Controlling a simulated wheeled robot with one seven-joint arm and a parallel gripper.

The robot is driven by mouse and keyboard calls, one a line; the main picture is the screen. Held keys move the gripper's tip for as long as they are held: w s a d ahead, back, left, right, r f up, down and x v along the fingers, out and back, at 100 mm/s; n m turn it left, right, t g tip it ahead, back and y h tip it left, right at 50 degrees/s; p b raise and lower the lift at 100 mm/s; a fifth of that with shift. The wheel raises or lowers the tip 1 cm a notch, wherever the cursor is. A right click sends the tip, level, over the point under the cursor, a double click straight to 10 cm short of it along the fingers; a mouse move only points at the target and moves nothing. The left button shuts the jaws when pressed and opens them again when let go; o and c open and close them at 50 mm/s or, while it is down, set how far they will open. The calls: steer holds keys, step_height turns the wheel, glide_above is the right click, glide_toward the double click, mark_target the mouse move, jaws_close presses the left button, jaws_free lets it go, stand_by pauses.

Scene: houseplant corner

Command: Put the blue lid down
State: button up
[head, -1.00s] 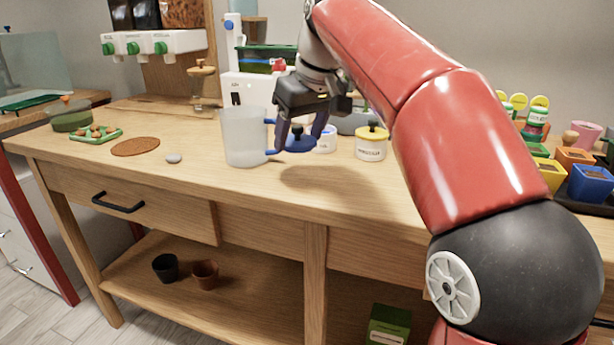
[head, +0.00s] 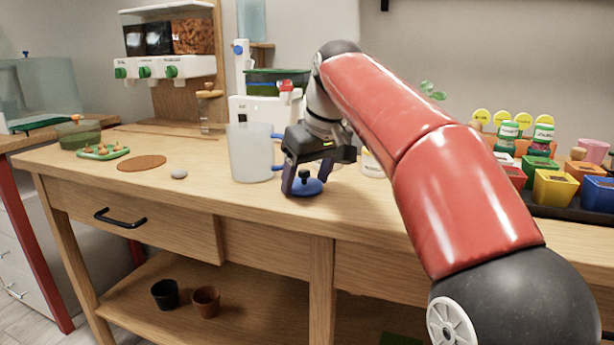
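The blue lid (head: 309,187) is a flat disc with a dark knob on top. It is between the fingers of my gripper (head: 306,186), low over the front part of the wooden bench, right of the clear jug (head: 249,153). The fingers point down and appear closed on the lid's opposite edges. The lid looks about level. I cannot tell whether its underside touches the bench top. The far finger is partly hidden.
The bench top (head: 215,188) is clear in front of the jug. A grey pebble (head: 179,173), a brown round mat (head: 142,163) and a green tray (head: 103,153) lie left. A white jar (head: 372,164) stands behind my arm. Coloured pots (head: 553,188) stand right.

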steer(key=o, duration=0.3)
steer(key=shift+r, duration=0.1)
steer(key=shift+r, duration=0.3)
steer(key=p+v, duration=0.4)
steer(key=v, duration=0.7)
steer(key=shift+s+d+r, duration=0.15)
steer(key=shift+d+r, duration=0.05)
